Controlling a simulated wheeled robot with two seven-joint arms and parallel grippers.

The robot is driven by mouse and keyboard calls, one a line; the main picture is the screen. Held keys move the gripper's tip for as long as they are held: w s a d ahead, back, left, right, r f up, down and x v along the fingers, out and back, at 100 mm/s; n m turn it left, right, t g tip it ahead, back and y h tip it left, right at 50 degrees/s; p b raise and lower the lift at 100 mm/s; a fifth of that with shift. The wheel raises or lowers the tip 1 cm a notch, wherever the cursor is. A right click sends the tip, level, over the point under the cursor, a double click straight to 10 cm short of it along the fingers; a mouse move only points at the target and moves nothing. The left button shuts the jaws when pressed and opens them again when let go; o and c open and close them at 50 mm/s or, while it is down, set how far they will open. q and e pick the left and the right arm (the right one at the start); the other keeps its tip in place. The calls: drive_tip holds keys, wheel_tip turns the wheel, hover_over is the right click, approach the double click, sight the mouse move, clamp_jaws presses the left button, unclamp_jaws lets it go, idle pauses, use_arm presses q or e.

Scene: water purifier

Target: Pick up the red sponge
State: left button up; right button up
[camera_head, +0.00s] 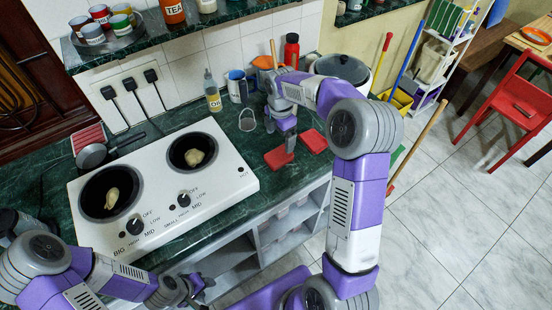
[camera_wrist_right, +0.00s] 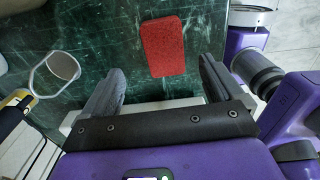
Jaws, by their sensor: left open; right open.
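A red sponge (camera_wrist_right: 170,46) lies flat on the dark green marble counter in the right wrist view. It lies beyond and between the two fingertips of my right gripper (camera_wrist_right: 160,76), which is open and empty. In the head view, one flat red piece (camera_head: 277,158) lies by the counter's front edge and another (camera_head: 313,141) lies to its right. My right gripper (camera_head: 289,143) hangs between them, partly hidden by its own arm. I cannot tell which of the two shows in the wrist view. My left gripper (camera_head: 196,289) is open at the bottom, away from the sponge.
A white two-burner stove (camera_head: 160,190) stands left of the right gripper. A metal cup (camera_head: 247,119), an oil bottle (camera_head: 212,95), a red bottle (camera_head: 291,49) and a large pot (camera_head: 343,69) stand behind. A shelf (camera_head: 215,22) overhangs the back.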

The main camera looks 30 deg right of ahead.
sight(279, 155)
drive_tip(key=shift+s+f, duration=0.15)
drive_tip(key=shift+f, duration=0.8)
drive_tip(key=f+b, duration=0.1)
drive_tip(key=f, duration=0.2)
drive_tip(key=f+b, duration=0.1)
drive_tip(key=f, duration=0.1)
drive_tip(key=shift+s+a+f+b, duration=0.15)
drive_tip(key=shift+a+f+b, duration=0.15)
drive_tip(key=shift+a, duration=0.05)
drive_tip(key=shift+r, duration=0.1)
drive_tip(key=shift+c, duration=0.9)
drive_tip(key=c, duration=0.9)
